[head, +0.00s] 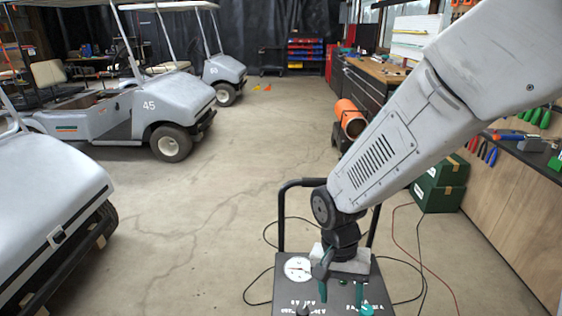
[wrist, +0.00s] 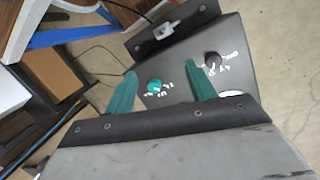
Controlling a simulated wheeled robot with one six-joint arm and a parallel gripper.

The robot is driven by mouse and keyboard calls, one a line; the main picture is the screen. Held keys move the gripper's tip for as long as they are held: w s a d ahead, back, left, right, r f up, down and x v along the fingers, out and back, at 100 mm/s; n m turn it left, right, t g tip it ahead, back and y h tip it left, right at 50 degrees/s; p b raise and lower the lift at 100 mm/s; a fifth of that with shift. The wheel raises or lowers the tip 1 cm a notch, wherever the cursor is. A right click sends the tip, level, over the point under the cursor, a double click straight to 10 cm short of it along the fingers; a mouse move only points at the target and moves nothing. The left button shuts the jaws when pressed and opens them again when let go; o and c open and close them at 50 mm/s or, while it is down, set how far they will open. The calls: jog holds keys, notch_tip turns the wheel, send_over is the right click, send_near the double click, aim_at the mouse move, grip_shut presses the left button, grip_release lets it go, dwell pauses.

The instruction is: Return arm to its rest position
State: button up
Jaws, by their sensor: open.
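My gripper (head: 342,284) hangs low at the end of my arm, in the lower middle of the head view. Its teal fingers are spread with nothing between them. It is over the dark control box (head: 283,284), which has a white round gauge (head: 298,268) and a black handle frame (head: 283,215). In the wrist view my gripper (wrist: 172,68) shows both fingers apart above the box's panel. A teal knob (wrist: 155,86) and a black knob (wrist: 213,59) with white markings show there. I cannot tell whether a finger touches the panel.
Golf carts stand at the left, one marked 45 (head: 100,112). A workbench (head: 375,72) and an orange cylinder (head: 350,118) are at the back right. Cables (head: 425,265) lie around the box. The middle floor (head: 220,170) is clear.

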jog(key=s+d+r+n+t, duration=0.1)
jog(key=s+d+r, duration=0.3)
jog(key=r, duration=0.2)
jog(key=s+d+r+n+t, duration=0.1)
jog(key=s+d+r, duration=0.3)
jog(key=r, duration=0.3)
jog(key=s+d+r+n+t+y, duration=0.1)
jog(key=s+d+r+n+t, duration=0.1)
jog(key=s+d+r, duration=0.2)
jog(key=shift+s+d+r, duration=0.35)
jog(key=shift+d+r, duration=0.7)
jog(key=shift+r, duration=0.6)
